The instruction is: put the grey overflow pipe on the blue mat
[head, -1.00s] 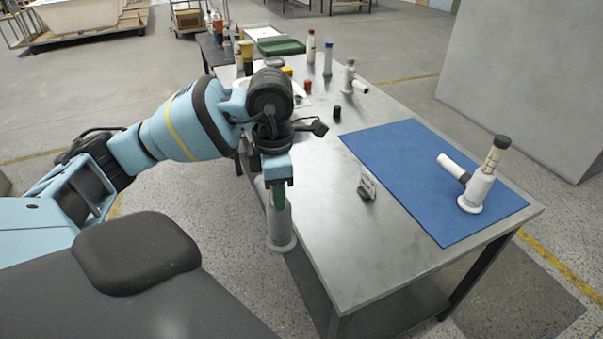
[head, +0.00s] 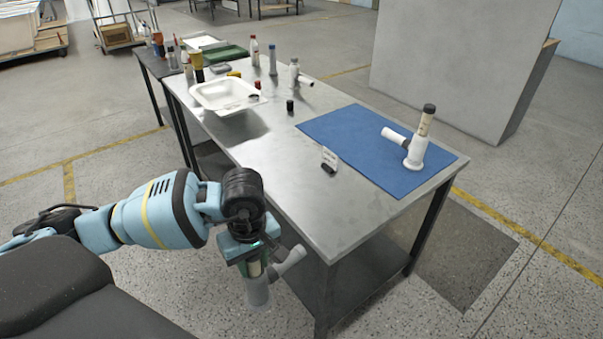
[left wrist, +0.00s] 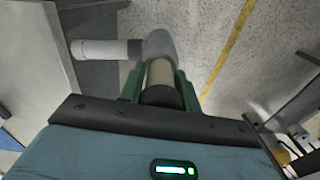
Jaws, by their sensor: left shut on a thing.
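My left gripper (head: 255,264) is shut on the grey overflow pipe (head: 258,291), off the table's near left edge and above the floor. The pipe hangs wide end down, with its side branch pointing right. In the left wrist view my green fingers (left wrist: 160,84) clasp its beige tube near the black cap (left wrist: 162,96); the grey body (left wrist: 159,43) and side branch (left wrist: 106,50) show beyond. The blue mat (head: 345,131) lies flat on the table's right part. A similar white pipe (head: 414,154) stands upright on its right end. My right gripper is out of view.
The metal table (head: 270,160) has clear room at its near end. A small card (head: 330,158) stands by the mat's near left edge. Farther back are a black cap (head: 290,106), a white basin (head: 225,94), another branched pipe (head: 293,75) and several bottles.

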